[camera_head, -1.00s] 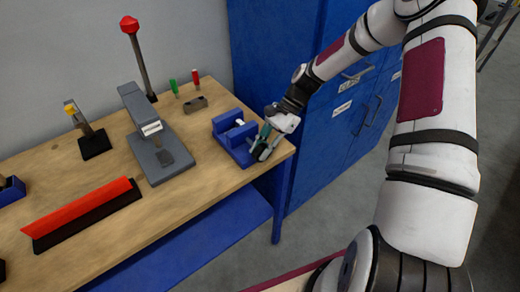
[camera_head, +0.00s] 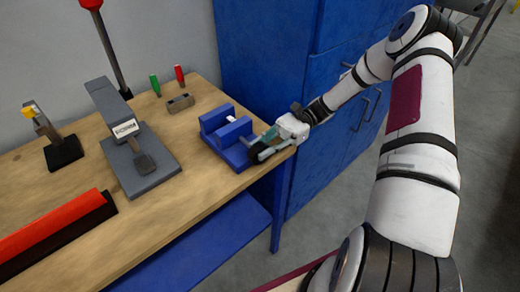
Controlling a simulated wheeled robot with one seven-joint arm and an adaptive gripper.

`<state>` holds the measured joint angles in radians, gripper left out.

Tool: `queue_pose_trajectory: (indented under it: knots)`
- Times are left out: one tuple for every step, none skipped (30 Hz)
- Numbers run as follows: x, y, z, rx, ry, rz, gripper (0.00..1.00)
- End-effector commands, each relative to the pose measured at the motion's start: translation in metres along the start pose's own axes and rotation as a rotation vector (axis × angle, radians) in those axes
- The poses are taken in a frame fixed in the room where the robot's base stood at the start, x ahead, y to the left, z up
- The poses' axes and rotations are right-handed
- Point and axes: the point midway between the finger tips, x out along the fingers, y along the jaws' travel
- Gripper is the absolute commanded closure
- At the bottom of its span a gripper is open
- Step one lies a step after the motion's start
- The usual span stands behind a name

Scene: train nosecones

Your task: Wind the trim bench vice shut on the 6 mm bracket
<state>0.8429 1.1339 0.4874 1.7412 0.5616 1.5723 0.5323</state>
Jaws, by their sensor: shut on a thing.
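The blue bench vice (camera_head: 226,137) stands at the right front corner of the wooden bench. A small pale piece, which looks like the bracket (camera_head: 231,119), shows between its jaws; I cannot tell whether both jaws touch it. My gripper (camera_head: 265,148) is at the front right end of the vice, over the bench edge. It is shut on the vice's handle, which is mostly hidden behind the fingers.
A grey press-like tool (camera_head: 147,172) stands left of the vice. Behind are a small grey-brown block (camera_head: 180,103) and green (camera_head: 155,85) and red (camera_head: 179,76) upright items. A long red-topped bar (camera_head: 50,230) lies front left. A blue cabinet (camera_head: 270,60) stands close behind my arm.

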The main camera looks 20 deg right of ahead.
Motion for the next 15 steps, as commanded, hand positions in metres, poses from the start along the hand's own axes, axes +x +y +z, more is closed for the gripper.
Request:
queue_pose_trajectory:
  knots:
    - [-0.0008, -0.0015, -0.0044, 0.001, -0.017, -0.003, 1.0]
    - [-0.0008, -0.0015, -0.0044, 0.001, -0.029, -0.003, 1.0]
    - [-0.0008, -0.0015, -0.0044, 0.001, -0.043, -0.003, 1.0]
    - [-0.0008, -0.0013, -0.0042, 0.001, -0.052, -0.003, 1.0]
    - [-0.0008, -0.0012, -0.0041, 0.001, -0.061, -0.003, 1.0]
    - [-0.0008, -0.001, -0.0042, 0.001, -0.07, -0.003, 1.0]
    - [-0.0007, -0.0009, -0.0043, 0.002, -0.076, -0.003, 1.0]
    - [-0.0007, -0.0008, -0.0042, 0.002, -0.081, -0.003, 1.0]
    - [-0.0007, -0.0006, -0.0042, 0.002, -0.087, -0.002, 1.0]
    - [-0.0006, -0.0005, -0.0041, 0.002, -0.09, -0.002, 1.0]
    - [-0.0006, -0.0003, -0.004, 0.002, -0.093, -0.002, 1.0]
    - [-0.0005, -0.0002, -0.0039, 0.002, -0.096, -0.002, 1.0]
    - [-0.0005, -0.0001, -0.0038, 0.002, -0.097, -0.001, 1.0]
    - [-0.0005, -0.0001, -0.0038, 0.002, -0.098, -0.001, 1.0]
    - [-0.0004, 0.0, -0.0038, 0.002, -0.098, -0.001, 1.0]
